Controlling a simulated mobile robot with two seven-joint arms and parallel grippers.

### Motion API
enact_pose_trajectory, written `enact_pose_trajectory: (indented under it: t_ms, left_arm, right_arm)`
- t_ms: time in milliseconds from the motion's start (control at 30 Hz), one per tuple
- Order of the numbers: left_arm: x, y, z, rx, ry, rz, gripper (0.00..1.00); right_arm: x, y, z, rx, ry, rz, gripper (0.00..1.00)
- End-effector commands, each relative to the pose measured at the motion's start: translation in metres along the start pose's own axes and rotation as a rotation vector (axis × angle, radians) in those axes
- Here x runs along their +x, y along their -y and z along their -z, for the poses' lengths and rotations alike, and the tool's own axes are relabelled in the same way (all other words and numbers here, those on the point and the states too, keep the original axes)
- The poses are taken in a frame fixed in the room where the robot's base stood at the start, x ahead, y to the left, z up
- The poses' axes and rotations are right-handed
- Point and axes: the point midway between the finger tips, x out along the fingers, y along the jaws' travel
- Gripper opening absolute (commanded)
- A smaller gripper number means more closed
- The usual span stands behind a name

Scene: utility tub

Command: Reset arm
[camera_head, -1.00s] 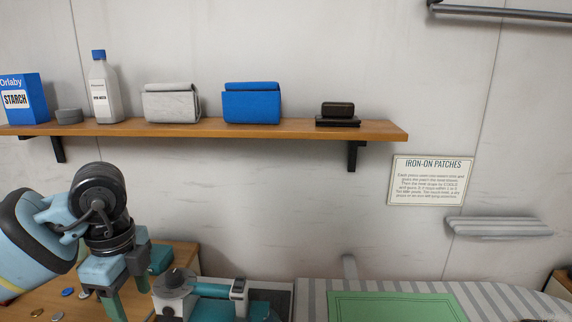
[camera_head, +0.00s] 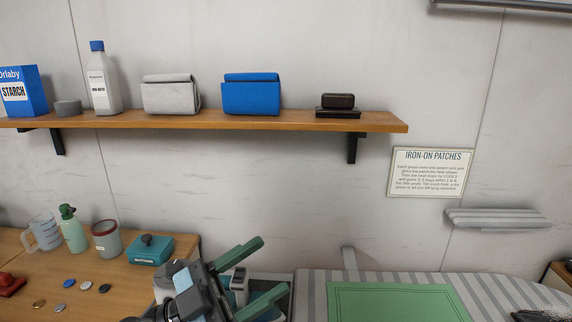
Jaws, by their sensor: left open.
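My left gripper (camera_head: 272,265) is at the bottom middle of the head view. Its two green fingers are spread apart and point up and to the right, with nothing visible between them. It is in front of a teal and grey device (camera_head: 238,287), which it partly hides. I cannot tell whether it touches the device. My right gripper is out of view.
A wooden table (camera_head: 115,287) at left holds a jug (camera_head: 44,232), a spray bottle (camera_head: 72,230), a cup (camera_head: 107,240), a teal box (camera_head: 150,250) and several discs. A striped board (camera_head: 312,290) with a green mat (camera_head: 395,302) lies right. A wall shelf (camera_head: 220,120) is above.

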Motion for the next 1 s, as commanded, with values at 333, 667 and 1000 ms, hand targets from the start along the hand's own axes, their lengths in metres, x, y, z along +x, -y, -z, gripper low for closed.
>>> enact_pose_trajectory:
  t_ms: [333, 667, 1000]
  left_arm:
    - [-0.108, 0.058, -0.069, -0.1, 0.328, 0.762, 0.56]
    - [-0.273, -0.021, -0.151, -0.324, 1.077, 1.087, 0.56]
    - [-0.366, -0.141, -0.155, -0.579, 1.637, 0.97, 0.56]
  right_arm:
    - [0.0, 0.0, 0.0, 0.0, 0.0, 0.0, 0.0]
    - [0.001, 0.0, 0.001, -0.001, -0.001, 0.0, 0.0]
    - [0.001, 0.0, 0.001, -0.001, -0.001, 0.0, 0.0]
